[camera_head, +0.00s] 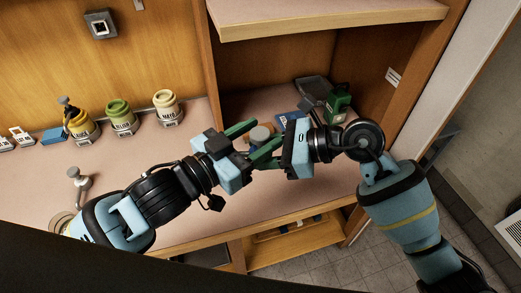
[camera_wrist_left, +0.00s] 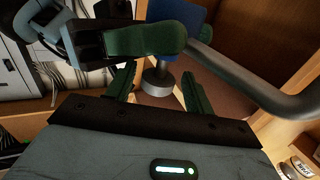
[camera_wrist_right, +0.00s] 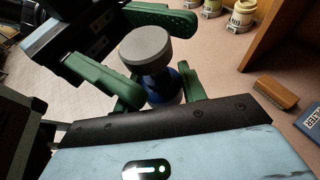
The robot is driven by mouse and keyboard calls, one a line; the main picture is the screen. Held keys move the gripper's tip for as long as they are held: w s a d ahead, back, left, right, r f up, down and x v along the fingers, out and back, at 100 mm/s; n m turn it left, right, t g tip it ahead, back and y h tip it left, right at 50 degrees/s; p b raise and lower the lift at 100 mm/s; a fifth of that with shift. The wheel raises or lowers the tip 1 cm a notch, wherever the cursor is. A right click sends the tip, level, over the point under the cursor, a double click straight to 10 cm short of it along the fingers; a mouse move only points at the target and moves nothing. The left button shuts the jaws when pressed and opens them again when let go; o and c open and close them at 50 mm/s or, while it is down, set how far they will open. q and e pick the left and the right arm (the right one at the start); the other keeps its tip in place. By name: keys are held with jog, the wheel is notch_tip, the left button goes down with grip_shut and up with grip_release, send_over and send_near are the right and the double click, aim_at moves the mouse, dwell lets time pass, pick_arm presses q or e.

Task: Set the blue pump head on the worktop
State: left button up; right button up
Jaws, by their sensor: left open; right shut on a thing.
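The blue pump head (camera_wrist_right: 165,88) is between the fingers of my right gripper (camera_wrist_right: 162,82), which is shut on it. In the right wrist view its round grey end (camera_wrist_right: 145,47) sticks out. In the left wrist view its blue part (camera_wrist_left: 185,15) is partly hidden by a green finger of my right gripper, and its grey curved pipe (camera_wrist_left: 255,88) reaches right. My left gripper (camera_wrist_left: 158,80) is open, its fingers either side of the grey end; I cannot tell whether they touch it. In the head view both grippers meet above the worktop (camera_head: 190,143).
A yellow jar (camera_head: 82,125), a green jar (camera_head: 121,118) and a cream jar (camera_head: 166,107) stand along the back left. A dark green container (camera_head: 338,104) and a grey tray (camera_head: 313,89) are in the right bay. A divider (camera_head: 205,55) and shelf (camera_head: 325,17) bound it. Left worktop has free room.

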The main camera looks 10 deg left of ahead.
pick_arm(q)
notch_tip(320, 180, up, 10)
jog(key=shift+r, duration=0.1)
dwell(0.4)
